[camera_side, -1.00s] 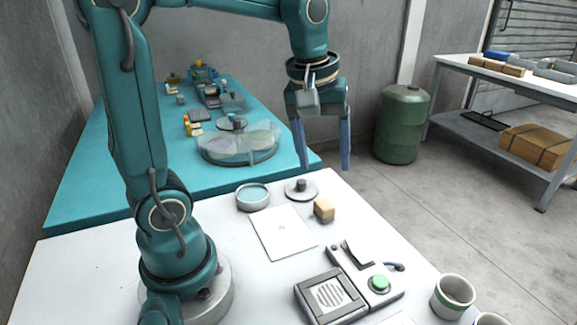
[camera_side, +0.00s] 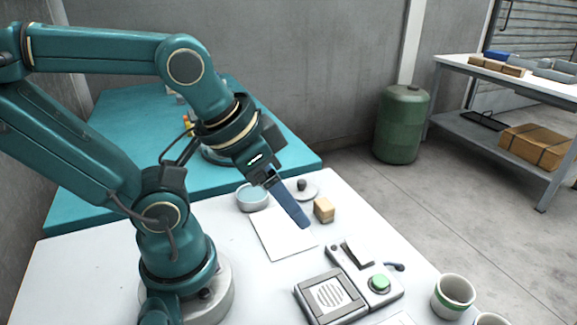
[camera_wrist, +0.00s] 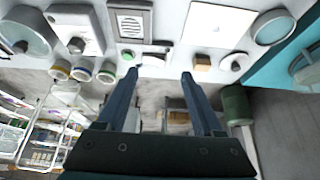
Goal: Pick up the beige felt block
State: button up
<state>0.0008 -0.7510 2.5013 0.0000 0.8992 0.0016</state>
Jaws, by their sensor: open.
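The beige felt block (camera_side: 324,209) sits on the white table, right of the white sheet, in the side view. It also shows in the wrist view (camera_wrist: 202,63), near the top, just beyond the right fingertip. My gripper (camera_side: 303,225) is tilted down over the white sheet, left of the block; one finger hides the other there. In the wrist view my gripper (camera_wrist: 160,77) has its two blue fingers wide apart with nothing between them. The gripper is apart from the block.
A grey device with a green button (camera_side: 379,284) stands in front of the block. A round dish (camera_side: 252,197) and a lid with a dark knob (camera_side: 302,189) stand behind it. Cups (camera_side: 453,297) stand at the front right. The white sheet (camera_side: 280,243) lies flat.

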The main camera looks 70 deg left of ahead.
dwell(0.4)
jog(key=o, duration=0.3)
jog(key=shift+o, duration=0.2)
